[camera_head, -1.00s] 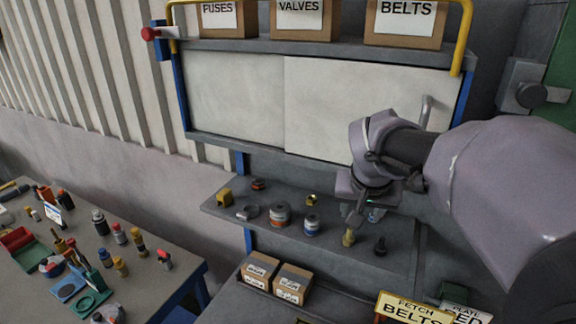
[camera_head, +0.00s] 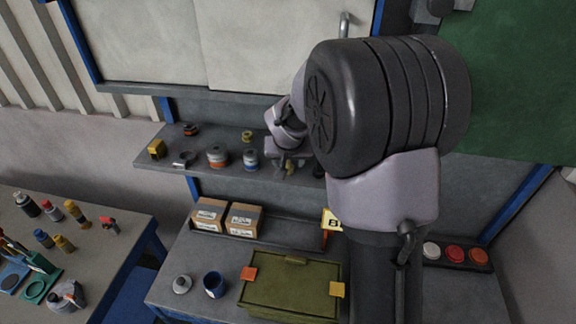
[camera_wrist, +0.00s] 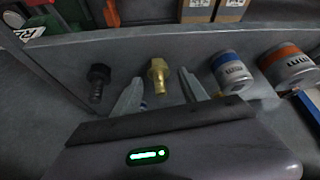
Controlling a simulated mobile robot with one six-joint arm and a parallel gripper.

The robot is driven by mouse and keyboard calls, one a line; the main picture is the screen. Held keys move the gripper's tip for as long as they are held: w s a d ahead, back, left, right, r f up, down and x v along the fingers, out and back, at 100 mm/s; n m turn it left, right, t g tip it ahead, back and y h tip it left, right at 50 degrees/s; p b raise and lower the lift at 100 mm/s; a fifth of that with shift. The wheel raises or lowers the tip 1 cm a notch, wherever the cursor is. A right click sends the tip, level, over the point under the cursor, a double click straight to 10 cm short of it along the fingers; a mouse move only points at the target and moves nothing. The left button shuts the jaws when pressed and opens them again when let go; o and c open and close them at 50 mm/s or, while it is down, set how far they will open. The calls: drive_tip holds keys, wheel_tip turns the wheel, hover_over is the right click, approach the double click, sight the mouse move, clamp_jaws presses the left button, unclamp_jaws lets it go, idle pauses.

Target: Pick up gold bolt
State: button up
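The gold bolt (camera_wrist: 159,76) has a hex head and a threaded shank; it shows in the wrist view on the grey shelf. My gripper (camera_wrist: 160,87) is open, with one finger on each side of the bolt's line and a gap to each. I cannot tell how far the fingertips reach past it. In the head view my gripper (camera_head: 286,163) is low over the right part of the shelf, and my arm hides much of the bolt's surroundings. A black bolt (camera_wrist: 98,82) is left of the gold bolt in the wrist view.
On the shelf (camera_head: 200,171) are a blue-banded can (camera_head: 250,158), an orange-banded can (camera_head: 217,156), a yellow block (camera_head: 156,149) and a brass ring (camera_head: 247,136). Boxes (camera_head: 243,220) and a green case (camera_head: 290,286) are on the bench below. A cabinet panel backs the shelf.

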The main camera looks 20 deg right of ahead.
clamp_jaws()
